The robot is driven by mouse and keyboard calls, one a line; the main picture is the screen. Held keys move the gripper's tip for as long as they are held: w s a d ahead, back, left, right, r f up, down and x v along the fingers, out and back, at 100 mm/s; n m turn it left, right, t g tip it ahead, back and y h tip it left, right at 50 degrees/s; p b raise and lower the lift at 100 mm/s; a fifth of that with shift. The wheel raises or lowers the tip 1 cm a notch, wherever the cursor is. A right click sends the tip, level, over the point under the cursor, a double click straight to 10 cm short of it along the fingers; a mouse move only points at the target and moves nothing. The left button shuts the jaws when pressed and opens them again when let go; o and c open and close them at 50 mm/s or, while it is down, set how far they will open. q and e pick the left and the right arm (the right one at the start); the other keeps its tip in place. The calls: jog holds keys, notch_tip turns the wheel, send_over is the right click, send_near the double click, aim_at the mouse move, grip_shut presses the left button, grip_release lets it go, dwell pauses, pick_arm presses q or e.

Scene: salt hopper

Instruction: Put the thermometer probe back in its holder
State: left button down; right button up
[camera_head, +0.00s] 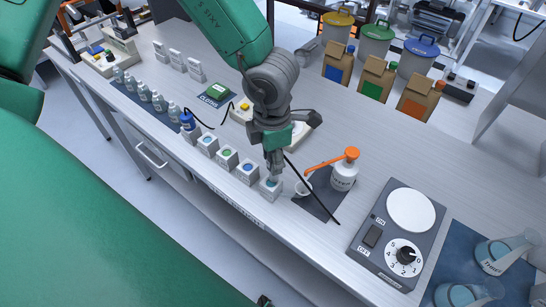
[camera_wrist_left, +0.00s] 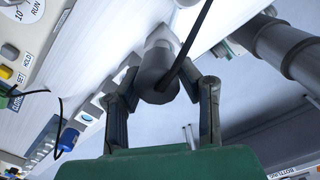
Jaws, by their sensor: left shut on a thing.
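My left gripper (camera_head: 273,172) is shut over the front end of a row of white blocks. In the left wrist view its fingers (camera_wrist_left: 160,88) close around a grey cylinder (camera_wrist_left: 155,70). A thin dark rod (camera_wrist_left: 192,45) runs from it; it also shows as a long slanting black line in the head view (camera_head: 315,192). This looks like the thermometer probe, though the fingers hide part of it. A white block with a teal disc (camera_head: 270,189) is just below the fingertips; I cannot tell whether they touch. My right gripper is not in view.
An orange-topped pump bottle (camera_head: 344,175) stands on a dark mat close right. A dial plate (camera_head: 398,235) and flasks (camera_head: 502,252) are farther right.

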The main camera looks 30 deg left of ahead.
pick_arm(q)
jog(key=shift+s+a+r+p, duration=0.15)
jog(key=shift+r+p, duration=0.15)
jog(key=shift+r, duration=1)
jog(key=shift+s, duration=0.15)
